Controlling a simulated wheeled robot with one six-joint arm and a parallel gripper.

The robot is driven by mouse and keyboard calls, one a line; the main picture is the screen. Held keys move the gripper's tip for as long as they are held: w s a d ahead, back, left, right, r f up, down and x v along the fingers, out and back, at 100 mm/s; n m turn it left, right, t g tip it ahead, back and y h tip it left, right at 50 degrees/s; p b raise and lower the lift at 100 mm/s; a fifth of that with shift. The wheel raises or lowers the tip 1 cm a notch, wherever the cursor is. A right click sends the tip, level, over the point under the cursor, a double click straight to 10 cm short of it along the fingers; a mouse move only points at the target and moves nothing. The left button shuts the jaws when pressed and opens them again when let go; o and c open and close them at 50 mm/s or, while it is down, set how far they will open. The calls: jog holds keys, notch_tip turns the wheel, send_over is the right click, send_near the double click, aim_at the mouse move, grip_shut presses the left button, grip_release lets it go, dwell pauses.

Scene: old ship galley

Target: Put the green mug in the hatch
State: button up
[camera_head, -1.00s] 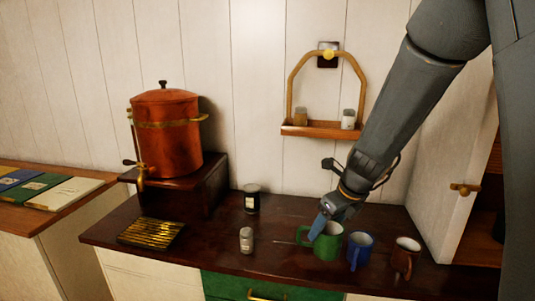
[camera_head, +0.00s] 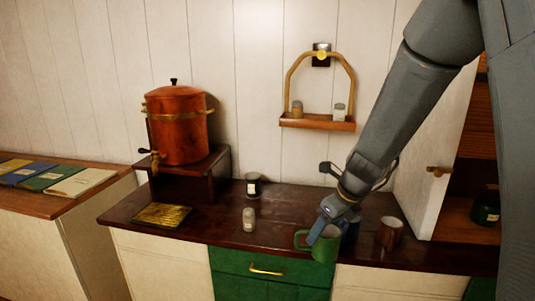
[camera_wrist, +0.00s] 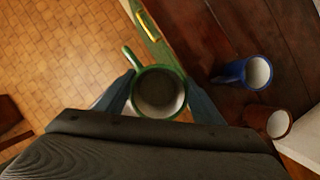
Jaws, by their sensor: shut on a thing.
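The green mug (camera_head: 322,247) is upright in my gripper (camera_head: 318,232), at the counter's front edge. In the wrist view, my gripper (camera_wrist: 160,93) has one finger on each side of the green mug (camera_wrist: 159,91), which looks empty, with its handle toward the upper left. The mug overlaps the green drawer front and the tiled floor there. At the right, a white door (camera_head: 433,150) stands open beside a dark wooden opening (camera_head: 468,212), which seems to be the hatch. A dark jar (camera_head: 485,208) stands inside. My arm hides part of the opening.
A blue mug (camera_wrist: 247,72) and a brown mug (camera_head: 390,232) stand on the dark counter (camera_head: 290,200) beside my gripper. A small shaker (camera_head: 249,219), a dark jar (camera_head: 253,185) and a copper urn (camera_head: 177,125) are further left. A wooden rack (camera_head: 318,122) hangs on the wall.

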jog(key=shift+s+d+f, duration=0.1)
jog(key=shift+f, duration=0.05)
jog(key=shift+f+n+y, duration=0.3)
jog(key=shift+f+n, duration=0.55)
jog(key=shift+n, duration=0.25)
jog(key=s+d+f+n+g+h+b, duration=0.1)
jog(key=s+f+n+g+b, duration=0.1)
jog(key=f+n, duration=0.9)
jog(key=s+d+f+n+g+h+b, duration=0.2)
jog(key=f+n+g, duration=0.3)
jog(key=f+n, duration=0.6)
jog(key=n+b, duration=0.1)
jog(key=n, duration=0.3)
jog(key=shift+d+f+g+b, duration=0.25)
jog(key=shift+f+g+b, duration=0.15)
jog(key=shift+a, duration=0.15)
